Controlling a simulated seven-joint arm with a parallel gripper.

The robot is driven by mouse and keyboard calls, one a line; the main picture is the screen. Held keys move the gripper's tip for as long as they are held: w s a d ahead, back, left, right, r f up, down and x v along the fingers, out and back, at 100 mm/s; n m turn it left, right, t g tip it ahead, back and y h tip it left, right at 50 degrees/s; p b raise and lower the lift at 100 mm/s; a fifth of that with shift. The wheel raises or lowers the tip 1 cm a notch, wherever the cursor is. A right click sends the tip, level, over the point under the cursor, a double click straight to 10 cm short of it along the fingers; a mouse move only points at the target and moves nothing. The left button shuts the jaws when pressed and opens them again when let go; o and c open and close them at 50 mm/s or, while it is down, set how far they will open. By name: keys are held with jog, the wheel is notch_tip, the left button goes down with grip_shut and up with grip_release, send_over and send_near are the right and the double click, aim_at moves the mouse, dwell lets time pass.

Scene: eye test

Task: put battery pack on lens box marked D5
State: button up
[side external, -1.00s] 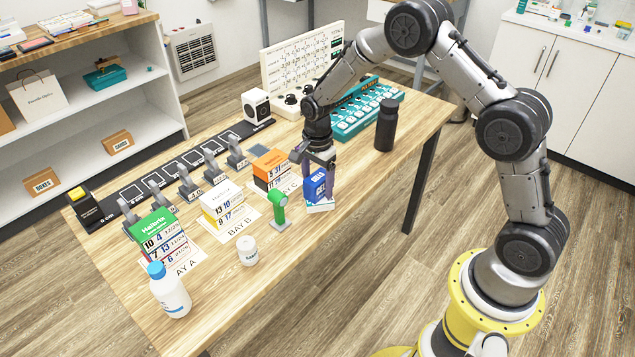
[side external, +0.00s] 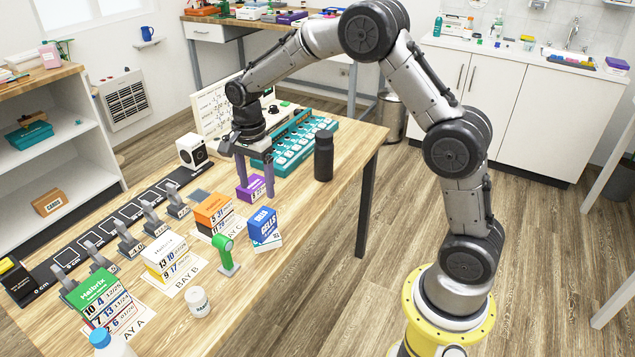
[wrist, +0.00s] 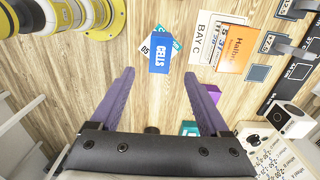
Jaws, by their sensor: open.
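The blue battery pack (side external: 262,223), lettered CELLS, rests on a flat white and teal lens box (side external: 269,243) on the table. In the wrist view, the pack (wrist: 160,51) covers most of the lens box (wrist: 147,48), whose white edge has a mark that looks like D5. The lens box's teal corners show at the pack's upper right. My gripper (side external: 256,180) is above the table behind the pack, open and apart from it. In the wrist view, nothing is between my fingertips (wrist: 159,75).
A purple box (side external: 247,191) stands close beside my fingers. An orange-topped box stack (side external: 213,210) and a green scanner-like stand (side external: 226,252) are near the pack. A black bottle (side external: 323,157) and a teal tray (side external: 300,148) stand behind. Wood is clear right of the pack.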

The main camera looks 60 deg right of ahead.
jog(key=s+a+r+n+t, duration=0.25)
jog(key=s+r+n, duration=0.65)
jog(key=s+r, duration=0.45)
jog(key=s+n+t, duration=0.3)
jog(key=s+n, duration=0.6)
jog(key=s, duration=0.7)
jog(key=shift+a, duration=0.4)
